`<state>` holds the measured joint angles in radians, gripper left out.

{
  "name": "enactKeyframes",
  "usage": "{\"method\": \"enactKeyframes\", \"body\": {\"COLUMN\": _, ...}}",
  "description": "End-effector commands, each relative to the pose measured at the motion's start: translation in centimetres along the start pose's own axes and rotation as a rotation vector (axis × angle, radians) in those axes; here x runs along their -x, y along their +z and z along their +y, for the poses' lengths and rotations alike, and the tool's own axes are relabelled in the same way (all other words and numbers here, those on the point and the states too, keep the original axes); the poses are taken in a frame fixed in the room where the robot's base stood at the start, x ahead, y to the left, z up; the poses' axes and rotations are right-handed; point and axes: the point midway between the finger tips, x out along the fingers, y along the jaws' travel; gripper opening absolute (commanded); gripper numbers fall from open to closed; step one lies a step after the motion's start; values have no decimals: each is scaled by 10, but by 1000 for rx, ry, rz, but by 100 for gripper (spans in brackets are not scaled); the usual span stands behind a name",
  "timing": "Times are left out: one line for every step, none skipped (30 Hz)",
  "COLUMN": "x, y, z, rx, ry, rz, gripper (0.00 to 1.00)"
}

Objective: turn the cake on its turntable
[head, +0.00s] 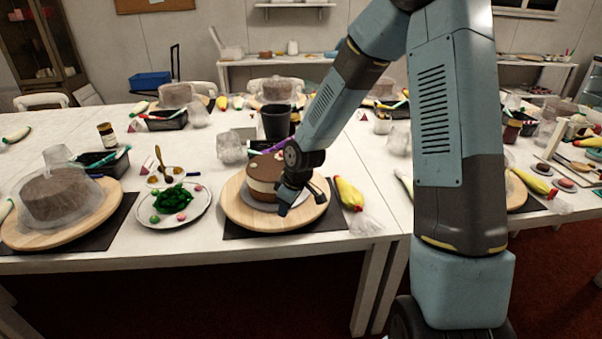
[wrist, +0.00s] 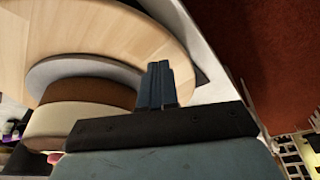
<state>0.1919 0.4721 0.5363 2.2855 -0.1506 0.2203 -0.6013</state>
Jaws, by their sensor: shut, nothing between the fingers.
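The cake (head: 262,180), brown on top with a pale band round its side, stands on a round wooden turntable (head: 240,213) near the table's front edge. In the wrist view the layered cake (wrist: 75,120) sits at the lower left on a grey board (wrist: 75,65), with the wooden turntable (wrist: 130,32) around it. My gripper (head: 283,211) is at the cake's front right side, low over the turntable. In the wrist view my gripper's fingers (wrist: 158,72) are together and empty, pointing over the wooden rim. Whether the fingertips touch the wood I cannot tell.
A plate with green decoration (head: 199,212) lies to the left. A covered cake on another turntable (head: 20,236) is at the far left. A yellow piping bag (head: 347,193) lies close on the right. A black cup (head: 275,121) stands behind. The turntable rests on a dark mat (head: 333,218).

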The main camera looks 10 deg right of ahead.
Motion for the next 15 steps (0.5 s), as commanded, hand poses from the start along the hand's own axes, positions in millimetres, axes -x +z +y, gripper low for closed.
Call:
{"method": "enactKeyframes", "body": {"x": 0, "y": 0, "z": 0, "rx": 0, "ry": 0, "rz": 0, "gripper": 0}}
{"method": "enactKeyframes", "body": {"x": 0, "y": -1, "z": 0, "rx": -1, "ry": 0, "rz": 0, "gripper": 0}}
{"method": "enactKeyframes", "body": {"x": 0, "y": 0, "z": 0, "rx": -1, "ry": 0, "rz": 0, "gripper": 0}}
{"method": "enactKeyframes", "body": {"x": 0, "y": 0, "z": 0, "rx": -1, "ry": 0, "rz": 0, "gripper": 0}}
{"method": "enactKeyframes", "body": {"x": 0, "y": 0, "z": 0, "rx": -1, "ry": 0, "rz": 0, "gripper": 0}}
{"method": "enactKeyframes", "body": {"x": 0, "y": 0, "z": 0, "rx": -1, "ry": 0, "rz": 0, "gripper": 0}}
{"method": "enactKeyframes", "body": {"x": 0, "y": 0, "z": 0, "rx": -1, "ry": 0, "rz": 0, "gripper": 0}}
{"method": "enactKeyframes", "body": {"x": 0, "y": 0, "z": 0, "rx": 0, "ry": 0, "rz": 0, "gripper": 0}}
{"method": "enactKeyframes", "body": {"x": 0, "y": 0, "z": 0, "rx": 0, "ry": 0, "rz": 0, "gripper": 0}}
{"method": "enactKeyframes", "body": {"x": 0, "y": 0, "z": 0, "rx": 0, "ry": 0, "rz": 0, "gripper": 0}}
{"method": "enactKeyframes", "body": {"x": 0, "y": 0, "z": 0, "rx": 0, "ry": 0, "rz": 0, "gripper": 0}}
{"method": "enactKeyframes", "body": {"x": -1, "y": 0, "z": 0, "rx": 0, "ry": 0, "rz": 0, "gripper": 0}}
{"method": "enactKeyframes", "body": {"x": -1, "y": 0, "z": 0, "rx": 0, "ry": 0, "rz": 0, "gripper": 0}}
{"method": "enactKeyframes", "body": {"x": -2, "y": 0, "z": 0, "rx": 0, "ry": 0, "rz": 0, "gripper": 0}}
{"method": "enactKeyframes", "body": {"x": -3, "y": 0, "z": 0, "rx": 0, "ry": 0, "rz": 0, "gripper": 0}}
